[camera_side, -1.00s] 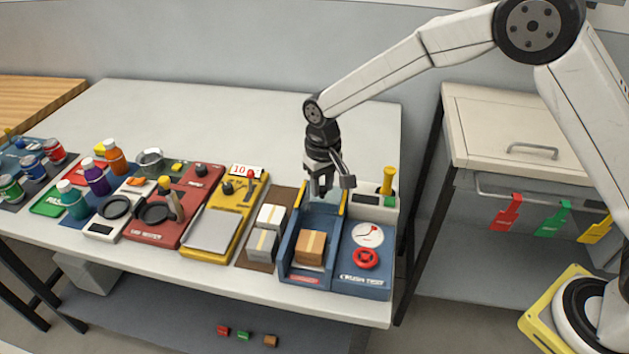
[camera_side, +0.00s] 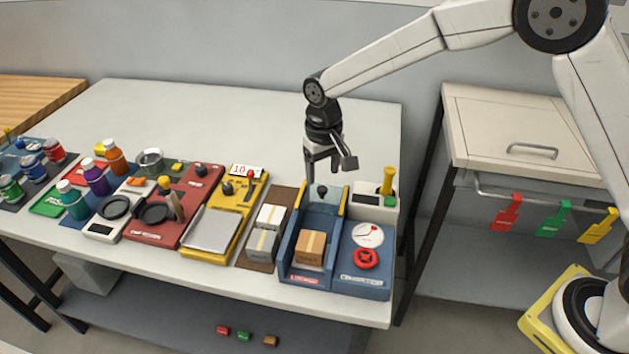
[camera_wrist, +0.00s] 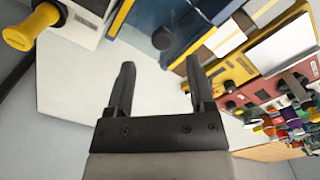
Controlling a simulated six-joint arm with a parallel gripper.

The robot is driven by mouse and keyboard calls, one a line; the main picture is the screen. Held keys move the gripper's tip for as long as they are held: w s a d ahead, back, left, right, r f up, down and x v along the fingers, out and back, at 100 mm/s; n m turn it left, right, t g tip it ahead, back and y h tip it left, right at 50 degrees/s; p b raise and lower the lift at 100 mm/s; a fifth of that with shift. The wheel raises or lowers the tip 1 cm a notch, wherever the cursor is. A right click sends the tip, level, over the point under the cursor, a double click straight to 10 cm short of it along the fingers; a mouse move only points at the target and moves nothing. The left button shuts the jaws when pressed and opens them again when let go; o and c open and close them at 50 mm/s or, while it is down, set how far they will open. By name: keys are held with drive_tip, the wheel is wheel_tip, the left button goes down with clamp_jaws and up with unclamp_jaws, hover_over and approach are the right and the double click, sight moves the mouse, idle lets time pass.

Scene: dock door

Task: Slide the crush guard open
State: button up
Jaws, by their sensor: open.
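The blue crush test station (camera_side: 363,272) stands at the right end of the bench. A cardboard box (camera_side: 310,246) sits in its left bay. A dark round knob (camera_side: 322,191) stands at the back of that bay, near yellow strips (camera_side: 343,199); it also shows in the wrist view (camera_wrist: 162,38). I cannot make out the guard panel itself clearly. My gripper (camera_side: 323,175) is open and empty above the knob, apart from it. In the wrist view, its fingers (camera_wrist: 160,65) are spread with the knob ahead, between their lines.
A red handwheel (camera_side: 366,258) and dial (camera_side: 368,235) are on the station's right half. A white unit with a yellow post (camera_side: 388,181) stands behind it on the right. The bench behind is clear.

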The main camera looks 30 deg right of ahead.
sight(323, 187)
drive_tip(key=shift+r, duration=2.1)
drive_tip(key=shift+d, duration=0.1)
drive_tip(key=s+d+f+t, duration=0.1)
drive_tip(key=s+d, duration=0.6)
drive_tip(key=s, duration=0.3)
drive_tip(key=s+d+f+t, duration=0.1)
drive_tip(key=s+d+f, duration=0.1)
drive_tip(key=s+d, duration=0.5)
drive_tip(key=s, duration=0.4)
drive_tip(key=shift+d+f+t, duration=0.15)
drive_tip(key=shift+f+t, duration=0.05)
drive_tip(key=shift+t, duration=0.1)
